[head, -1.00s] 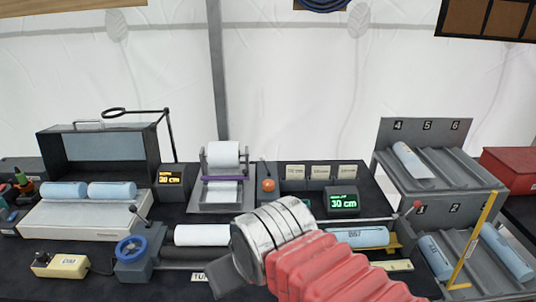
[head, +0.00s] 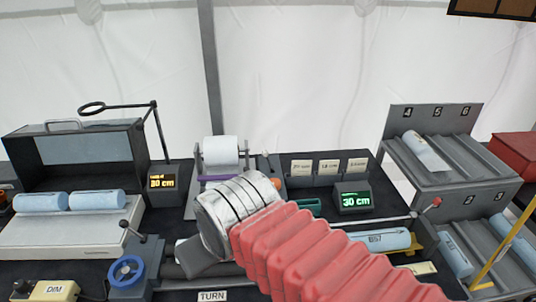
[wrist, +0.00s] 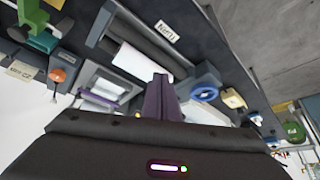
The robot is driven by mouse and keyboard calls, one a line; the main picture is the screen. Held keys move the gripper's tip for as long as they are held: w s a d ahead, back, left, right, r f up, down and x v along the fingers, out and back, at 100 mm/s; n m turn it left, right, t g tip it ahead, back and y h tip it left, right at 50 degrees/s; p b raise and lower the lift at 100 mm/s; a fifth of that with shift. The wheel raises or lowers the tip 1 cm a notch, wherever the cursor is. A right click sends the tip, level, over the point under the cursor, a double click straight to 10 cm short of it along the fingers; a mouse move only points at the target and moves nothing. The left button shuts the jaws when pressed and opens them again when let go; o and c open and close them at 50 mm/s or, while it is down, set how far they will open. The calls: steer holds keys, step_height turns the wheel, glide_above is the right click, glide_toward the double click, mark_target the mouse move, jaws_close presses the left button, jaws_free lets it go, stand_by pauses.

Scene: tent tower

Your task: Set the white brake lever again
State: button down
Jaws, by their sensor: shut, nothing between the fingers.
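I cannot make out a white brake lever for certain in either view. My gripper (wrist: 160,88) is shut and empty in the wrist view, its dark purple fingers pointing toward the bench. A paper roll on a stand (head: 222,152) is behind my arm in the head view. A white roll (wrist: 138,60) lies on dark rollers in the wrist view, beside the blue handwheel (wrist: 205,94); the handwheel also shows in the head view (head: 126,270). A lever with a dark knob (head: 130,232) stands above the handwheel. My arm hides the bench middle.
Blue rolls (head: 96,199) lie on a white platform at left. A yellow post (head: 507,245) stands at right.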

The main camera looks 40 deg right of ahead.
stand_by(0.4)
steer(key=w+d+f+m+y, duration=0.1)
steer(key=w+d, duration=0.1)
steer(key=w+d+m+y, duration=0.2)
steer(key=w, duration=0.1)
steer(key=w+d+f+m+y, duration=0.1)
steer(key=w+d+m+y, duration=0.1)
steer(key=w+d, duration=0.1)
steer(key=shift+w+d+f, duration=0.1)
steer(key=shift+w+f, duration=0.05)
steer(key=shift+f, duration=0.15)
steer(key=w+d+m+t+h, duration=0.2)
steer(key=d+m+t, duration=0.6)
steer(key=d, duration=2.3)
steer(key=shift+d+t+h, duration=0.15)
steer(key=shift+t+h, duration=0.35)
steer(key=shift+w, duration=0.15)
